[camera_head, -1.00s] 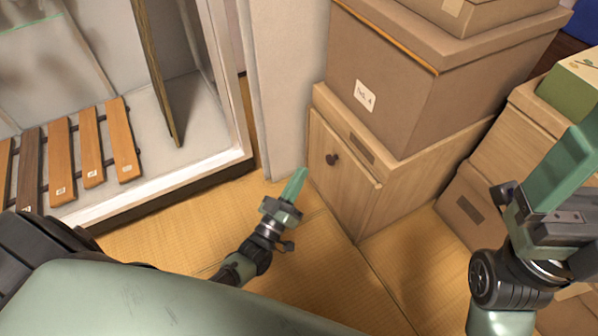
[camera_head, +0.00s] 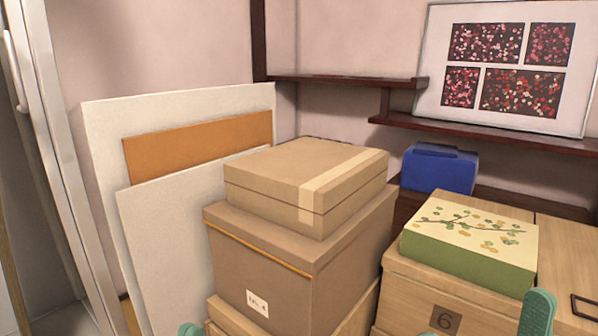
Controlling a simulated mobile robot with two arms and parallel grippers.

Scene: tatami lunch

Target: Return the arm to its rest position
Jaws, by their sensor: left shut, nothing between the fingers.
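My left gripper (camera_head: 190,329) shows only as a small green tip at the bottom edge, in front of the stacked cardboard boxes. It is shut and holds nothing. The rest of my left arm is out of view below. A rounded green end of my right arm (camera_head: 537,312) rises at the lower right, in front of the wooden boxes. Whether its jaws are open or shut does not show.
Cardboard boxes (camera_head: 300,230) are stacked in the middle. A green patterned box (camera_head: 470,265) sits on a wooden box (camera_head: 420,290) to the right. A blue case (camera_head: 438,170) stands behind. Pale panels (camera_head: 165,240) lean on the wall at left. Dark shelves (camera_head: 470,130) run along the back.

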